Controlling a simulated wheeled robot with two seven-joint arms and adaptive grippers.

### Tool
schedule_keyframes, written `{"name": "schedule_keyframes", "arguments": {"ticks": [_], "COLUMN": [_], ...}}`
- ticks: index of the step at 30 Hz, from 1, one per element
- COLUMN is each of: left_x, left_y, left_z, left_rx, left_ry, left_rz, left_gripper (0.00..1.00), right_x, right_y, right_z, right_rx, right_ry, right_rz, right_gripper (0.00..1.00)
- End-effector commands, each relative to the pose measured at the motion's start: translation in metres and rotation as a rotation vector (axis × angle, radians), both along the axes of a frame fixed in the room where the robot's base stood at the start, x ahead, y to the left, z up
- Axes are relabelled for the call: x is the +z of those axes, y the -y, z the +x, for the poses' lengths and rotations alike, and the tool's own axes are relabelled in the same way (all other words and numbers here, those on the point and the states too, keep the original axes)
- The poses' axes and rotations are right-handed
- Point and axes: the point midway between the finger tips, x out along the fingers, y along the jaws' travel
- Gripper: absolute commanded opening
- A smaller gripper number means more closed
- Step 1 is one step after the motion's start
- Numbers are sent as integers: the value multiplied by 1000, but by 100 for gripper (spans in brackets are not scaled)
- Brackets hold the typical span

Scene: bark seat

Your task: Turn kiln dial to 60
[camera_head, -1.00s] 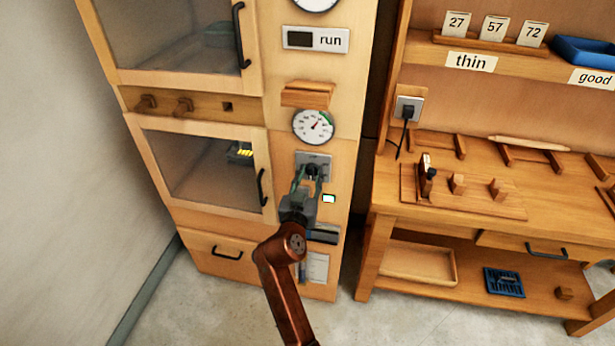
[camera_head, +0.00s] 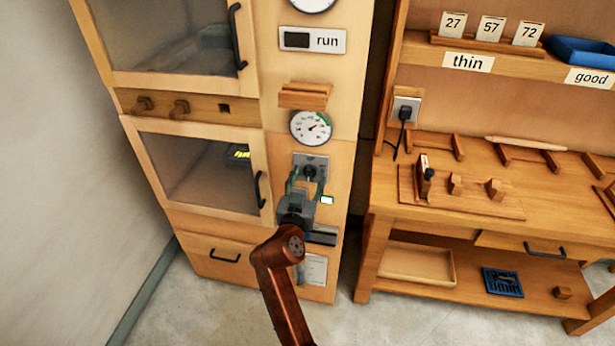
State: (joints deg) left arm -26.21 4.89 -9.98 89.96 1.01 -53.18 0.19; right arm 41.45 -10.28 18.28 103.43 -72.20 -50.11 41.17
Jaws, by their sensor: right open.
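The kiln dial is a small dark knob (camera_head: 310,171) on a grey plate (camera_head: 311,160) on the cabinet's narrow right panel. My right gripper (camera_head: 306,182) is in front of the plate with its greenish fingers spread, one on each side of the knob and apart from it. The dial's numbers are too small to read. A round white gauge (camera_head: 311,128) above has a green arc, and its needle points to the right and a little up. A small indicator (camera_head: 327,200) beside the gripper shows green. My left gripper is not in view.
A wooden block handle (camera_head: 303,95) juts out above the gauge, and a "run" display (camera_head: 312,40) sits higher. The lower glass door (camera_head: 200,172) with its black handle is just left. A workbench (camera_head: 440,212) with wooden fixtures stands to the right, past a narrow gap.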

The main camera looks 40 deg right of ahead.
Motion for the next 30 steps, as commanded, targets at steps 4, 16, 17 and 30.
{"name": "schedule_keyframes", "arguments": {"ticks": [4,16,17,30], "left_x": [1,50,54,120], "left_y": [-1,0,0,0], "left_z": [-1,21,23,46], "left_rx": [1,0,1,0], "left_ry": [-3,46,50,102], "left_rz": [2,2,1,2], "left_gripper": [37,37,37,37], "right_x": [1,10,9,7], "right_y": [0,0,0,-2], "right_z": [0,0,0,2], "right_rx": [-1,-1,-1,-1], "right_ry": [-6,-249,-276,-594], "right_rz": [-5,-218,-239,-510], "right_gripper": [48,48,48,48]}}
